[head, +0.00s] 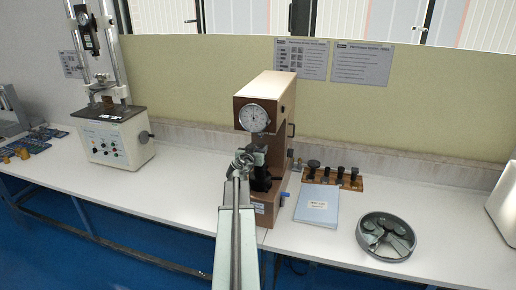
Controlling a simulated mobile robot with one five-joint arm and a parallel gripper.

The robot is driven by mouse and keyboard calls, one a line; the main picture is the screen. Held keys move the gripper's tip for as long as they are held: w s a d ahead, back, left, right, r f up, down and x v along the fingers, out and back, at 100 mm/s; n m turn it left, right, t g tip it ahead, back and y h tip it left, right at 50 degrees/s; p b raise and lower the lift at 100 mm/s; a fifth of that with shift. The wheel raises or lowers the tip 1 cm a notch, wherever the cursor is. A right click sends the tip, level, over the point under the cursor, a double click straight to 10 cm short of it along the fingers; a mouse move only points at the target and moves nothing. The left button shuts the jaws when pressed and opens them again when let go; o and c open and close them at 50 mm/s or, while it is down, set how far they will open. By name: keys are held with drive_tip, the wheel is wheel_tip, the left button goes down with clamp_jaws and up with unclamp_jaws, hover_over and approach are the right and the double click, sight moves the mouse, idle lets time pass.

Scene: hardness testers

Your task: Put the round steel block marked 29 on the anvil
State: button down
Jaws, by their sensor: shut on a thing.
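The hardness tester (281,100) stands in the middle of the bench, brown and cream with a round dial (253,117) on its front. My arm reaches up from the bottom of the picture to it. My gripper (254,156) is in front of the tester, below the dial. It is shut on a small grey thing, probably a round steel block; it is too small and too covered to read a mark. The anvil is mostly hidden behind my gripper, and I cannot tell whether the block touches it. A dark screw or post (261,180) shows below.
A round tray (387,256) with several grey metal pieces is at the right. A blue-white booklet (317,204) and a wooden rack (349,183) with several dark-topped pieces are right of the tester. Another testing machine (112,135) stands at left. White bench between is clear.

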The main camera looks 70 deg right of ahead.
drive_tip(key=shift+f, duration=0.2)
idle(0.3)
drive_tip(key=c, duration=0.6)
unclamp_jaws()
drive_tip(key=shift+c, duration=0.8)
drive_tip(key=a, duration=0.7)
drive_tip(key=shift+s+r, duration=0.2)
drive_tip(key=shift+s, duration=0.05)
